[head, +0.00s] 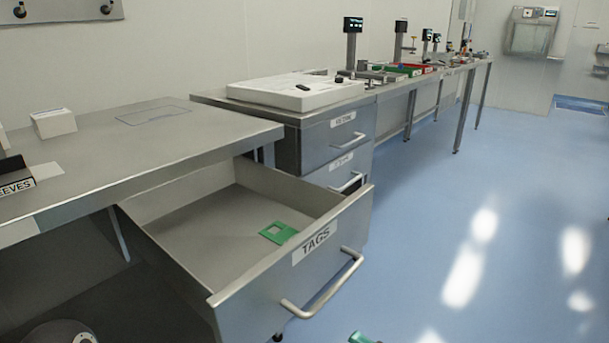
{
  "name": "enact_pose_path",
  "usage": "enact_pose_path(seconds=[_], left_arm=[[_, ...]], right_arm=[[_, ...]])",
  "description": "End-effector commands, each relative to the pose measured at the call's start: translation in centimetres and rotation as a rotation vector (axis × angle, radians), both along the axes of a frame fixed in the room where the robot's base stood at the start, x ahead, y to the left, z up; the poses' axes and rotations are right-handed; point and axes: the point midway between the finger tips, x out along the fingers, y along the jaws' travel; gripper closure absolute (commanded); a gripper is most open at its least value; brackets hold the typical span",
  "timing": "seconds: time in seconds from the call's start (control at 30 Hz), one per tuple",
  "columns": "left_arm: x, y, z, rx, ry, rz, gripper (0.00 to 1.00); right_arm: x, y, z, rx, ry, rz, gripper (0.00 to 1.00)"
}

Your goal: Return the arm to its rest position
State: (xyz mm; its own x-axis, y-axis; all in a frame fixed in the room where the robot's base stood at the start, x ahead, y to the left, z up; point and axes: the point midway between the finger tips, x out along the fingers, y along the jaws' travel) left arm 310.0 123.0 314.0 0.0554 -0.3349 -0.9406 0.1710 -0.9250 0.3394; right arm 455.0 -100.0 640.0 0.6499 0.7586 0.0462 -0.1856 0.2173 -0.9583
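No gripper of mine can be made out in the head view. A rounded grey part, probably a link of my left arm, shows at the bottom left edge. A small green piece (362,338) is cut off by the bottom edge; I cannot tell what it is. The drawer labelled TAGS (330,262) stands pulled open under the steel table, its bar handle facing the floor area at the right. A green tag with a square opening (279,232) lies flat on the drawer's bottom.
The steel table (190,135) carries a white box (54,122) and a SLEEVES label holder (16,186). A drawer cabinet (330,140) with a white panel (296,90) stands beyond, then a long bench. The open drawer juts out. Blue floor (490,200) at right is clear.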

Motion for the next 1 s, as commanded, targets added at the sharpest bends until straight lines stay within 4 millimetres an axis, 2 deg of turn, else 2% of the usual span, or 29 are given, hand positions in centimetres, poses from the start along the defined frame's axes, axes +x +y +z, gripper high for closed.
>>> enact_pose_path(seconds=[0.03, 0.13, 0.23, 0.3, 0.4, 0.5, 0.6, 0.7, 0.8, 0.9, 0.93, 1.0], left_arm=[[0.0, 0.0, 0.0, 0.000, 0.000, 0.000, 0.60], [0.0, 0.0, 0.0, 0.000, 0.000, 0.000, 0.60], [0.0, 0.0, 0.0, 0.000, 0.000, 0.000, 0.60], [0.0, 0.0, 0.0, 0.000, 0.000, 0.000, 0.60], [0.0, 0.0, 0.0, 0.000, 0.000, 0.000, 0.60], [0.0, 0.0, 0.0, 0.000, 0.000, 0.000, 0.60], [0.0, 0.0, 0.0, 0.000, 0.000, 0.000, 0.60], [0.0, 0.0, 0.0, 0.000, 0.000, 0.000, 0.60], [0.0, 0.0, 0.0, 0.000, 0.000, 0.000, 0.60], [0.0, 0.0, 0.0, 0.000, 0.000, 0.000, 0.60], [0.0, 0.0, 1.9, 0.000, 0.001, 0.001, 0.60], [0.0, 0.0, 3.6, 0.000, 0.000, 0.000, 0.60]], right_arm=[[0.6, 0.8, -3.6, -0.044, 0.074, -0.025, 0.63], [1.1, 1.4, -10.2, -0.206, 0.178, -0.078, 0.63], [0.0, 1.5, -16.9, -0.408, 0.277, -0.087, 0.63], [-1.6, 1.3, -21.3, -0.562, 0.341, -0.060, 0.63], [-4.9, 0.6, -26.7, -0.787, 0.421, 0.031, 0.63], [-8.3, -0.4, -30.1, -0.967, 0.471, 0.156, 0.63], [-10.8, -1.4, -31.7, -1.089, 0.486, 0.283, 0.63], [-12.6, -2.1, -32.3, -1.169, 0.471, 0.402, 0.63], [-14.1, -2.3, -32.5, -1.223, 0.425, 0.525, 0.63], [-14.7, -2.2, -32.5, -1.273, 0.313, 0.640, 0.63], [-14.7, -2.3, -30.6, -1.270, 0.320, 0.633, 0.63], [-14.7, -2.3, -28.9, -1.268, 0.323, 0.630, 0.63]])
